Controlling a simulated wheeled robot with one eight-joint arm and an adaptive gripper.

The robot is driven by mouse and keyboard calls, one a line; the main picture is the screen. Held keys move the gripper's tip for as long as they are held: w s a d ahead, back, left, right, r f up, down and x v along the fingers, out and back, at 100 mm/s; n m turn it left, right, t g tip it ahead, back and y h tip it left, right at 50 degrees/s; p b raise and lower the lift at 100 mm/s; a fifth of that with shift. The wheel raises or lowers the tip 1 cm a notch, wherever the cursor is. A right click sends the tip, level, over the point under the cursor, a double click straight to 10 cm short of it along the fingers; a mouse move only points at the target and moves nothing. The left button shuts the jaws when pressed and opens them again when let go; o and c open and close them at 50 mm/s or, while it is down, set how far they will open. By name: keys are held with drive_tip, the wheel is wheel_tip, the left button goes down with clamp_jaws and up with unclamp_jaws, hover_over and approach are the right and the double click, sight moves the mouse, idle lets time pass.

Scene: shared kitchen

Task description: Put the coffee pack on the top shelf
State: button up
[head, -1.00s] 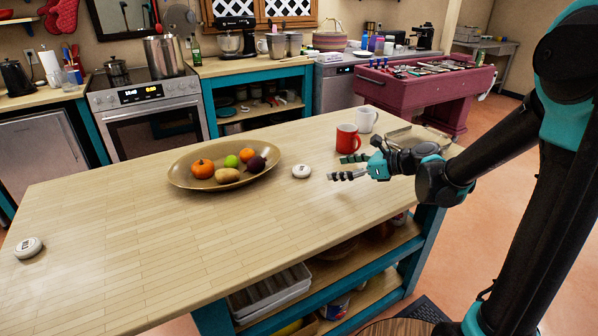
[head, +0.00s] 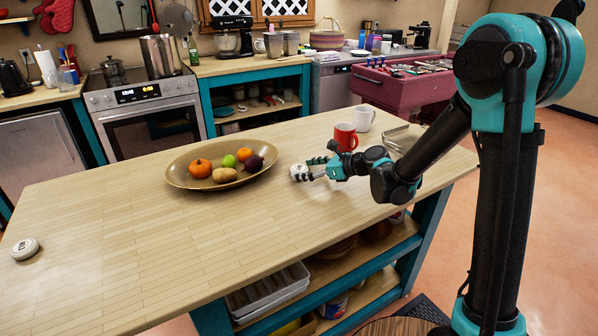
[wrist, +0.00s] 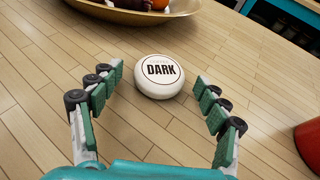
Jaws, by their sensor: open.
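A small round white coffee pack (head: 297,171) lies flat on the wooden worktop, right of the fruit bowl. In the wrist view the pack (wrist: 159,76) has "DARK" on its top. My gripper (head: 317,168) is open and empty, low over the worktop. Its padded fingertips stand at the left and right of the pack in the wrist view, with gaps on both sides. In the head view a finger partly overlaps the pack. A similar white pack (head: 25,249) lies at the worktop's left end, its label unreadable. The island has a shelf (head: 345,262) under the worktop, and a lower one.
The fruit bowl (head: 176,180) stands left of the gripper. A red mug (head: 345,136), a white mug (head: 364,118) and a metal tray (head: 403,140) stand right of and behind it. The upper island shelf holds bowls.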

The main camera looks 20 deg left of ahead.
drive_tip(key=shift+a+f, duration=0.1)
drive_tip(key=shift+a, duration=0.05)
drive_tip(key=shift+c, duration=0.2)
drive_tip(key=c, duration=1.1)
